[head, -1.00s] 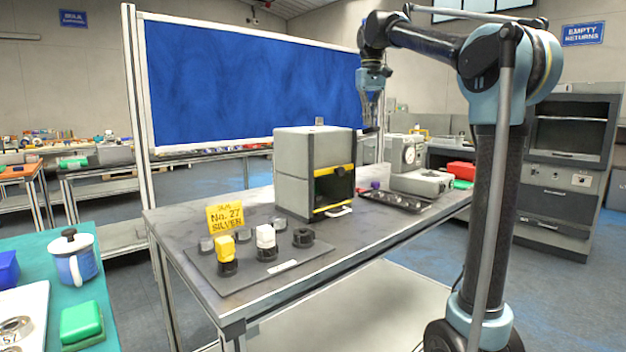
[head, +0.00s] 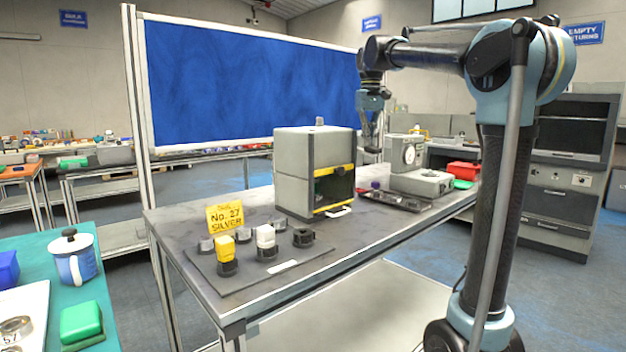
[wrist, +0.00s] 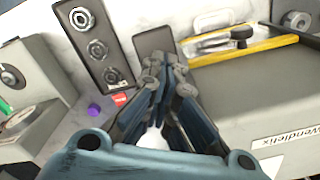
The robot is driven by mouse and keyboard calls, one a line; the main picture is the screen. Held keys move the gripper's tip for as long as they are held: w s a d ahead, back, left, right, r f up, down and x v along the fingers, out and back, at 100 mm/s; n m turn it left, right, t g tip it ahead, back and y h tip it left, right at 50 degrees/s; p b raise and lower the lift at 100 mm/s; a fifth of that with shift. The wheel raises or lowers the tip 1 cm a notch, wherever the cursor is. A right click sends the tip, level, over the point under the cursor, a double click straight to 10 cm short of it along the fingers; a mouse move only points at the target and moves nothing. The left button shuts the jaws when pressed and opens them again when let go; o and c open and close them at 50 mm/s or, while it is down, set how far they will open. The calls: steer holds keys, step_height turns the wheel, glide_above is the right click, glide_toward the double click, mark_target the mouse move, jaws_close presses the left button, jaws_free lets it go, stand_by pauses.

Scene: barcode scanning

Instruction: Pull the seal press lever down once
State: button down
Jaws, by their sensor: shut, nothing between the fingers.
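I cannot tell for certain which part is the seal press lever. A grey box-shaped machine (head: 300,172) with a yellow-framed dark front stands on the table; its grey, lettered casing shows at the right in the wrist view (wrist: 250,115). A pale handle (head: 340,212) is low on its front. To its right is a grey device with a round dial (head: 408,154). My gripper (head: 368,145) is between these two in the head picture, above the table. In the wrist view, my gripper (wrist: 155,105) is shut and empty, beside the box machine's casing.
A dark tray with round parts (wrist: 97,45) lies on the table; it also shows in the head view (head: 398,201). A purple item (wrist: 94,110) is near the dial device.

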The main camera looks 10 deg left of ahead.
steer(key=shift+f, duration=0.9)
steer(key=shift+r, duration=0.1)
step_height(320, 180, up, 11)
stand_by(0.4)
stand_by(0.4)
steer(key=shift+r, duration=1.95)
steer(key=shift+d, duration=0.1)
steer(key=s+d+f+m+t, duration=0.1)
steer(key=s+d+f, duration=0.55)
steer(key=f, duration=0.45)
steer(key=s+d+f+m, duration=0.1)
steer(key=s+d+f, duration=0.6)
steer(key=f, duration=0.5)
steer(key=s+d+f+m+t, duration=0.1)
steer(key=s+d+f, duration=0.4)
steer(key=s+f, duration=0.45)
steer(key=s+d+f, duration=0.1)
steer(key=s+f, duration=0.2)
steer(key=f, duration=0.3)
steer(key=s+f, duration=0.3)
steer(key=f, duration=0.4)
steer(key=s+d+f+m, duration=0.1)
steer(key=s+f, duration=0.2)
steer(key=f, duration=0.4)
steer(key=shift+d+f, duration=0.15)
steer(key=shift+d, duration=0.15)
